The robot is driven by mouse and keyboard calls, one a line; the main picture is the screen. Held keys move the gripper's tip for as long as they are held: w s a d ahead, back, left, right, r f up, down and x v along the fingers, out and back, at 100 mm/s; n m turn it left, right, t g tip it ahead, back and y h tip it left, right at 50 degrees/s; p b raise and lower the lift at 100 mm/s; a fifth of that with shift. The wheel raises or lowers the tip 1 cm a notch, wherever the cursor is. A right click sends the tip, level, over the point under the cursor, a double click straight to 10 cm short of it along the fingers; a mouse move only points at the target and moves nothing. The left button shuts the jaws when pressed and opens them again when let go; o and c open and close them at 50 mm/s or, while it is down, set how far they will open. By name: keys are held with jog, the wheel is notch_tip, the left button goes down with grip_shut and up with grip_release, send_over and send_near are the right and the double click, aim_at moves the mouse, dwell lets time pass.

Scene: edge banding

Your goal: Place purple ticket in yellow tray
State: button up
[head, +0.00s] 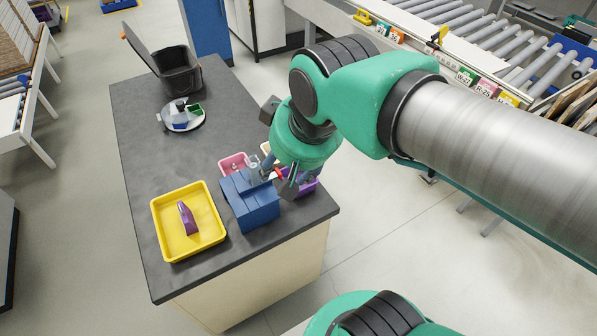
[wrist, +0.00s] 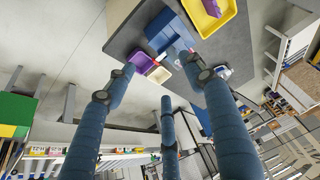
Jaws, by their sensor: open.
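The yellow tray (head: 165,238) sits on the dark tabletop at the near left. A purple piece, which looks like the purple ticket (head: 187,218), stands in it, apart from my gripper. In the wrist view the yellow tray (wrist: 226,16) is at the top edge, with part of the purple ticket (wrist: 210,7) showing. My gripper (wrist: 158,70) is open, its blue-grey fingers spread with nothing seen between them. In the head view my gripper (head: 279,173) hangs over the small bins right of the yellow tray, partly hidden by my wrist.
A blue box (head: 252,207) stands between the tray and my gripper. Pink (head: 234,164) and purple (head: 303,188) bins are close by. A round plate (head: 184,124) with small items and a black open-lidded bin (head: 179,74) stand farther back. The tabletop's left side is clear.

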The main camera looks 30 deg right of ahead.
jog(key=shift+s+d+f, duration=0.1)
jog(key=shift+s+d, duration=0.2)
jog(key=shift+s, duration=0.55)
jog(key=shift+s+d, duration=0.25)
jog(key=shift+s, duration=0.6)
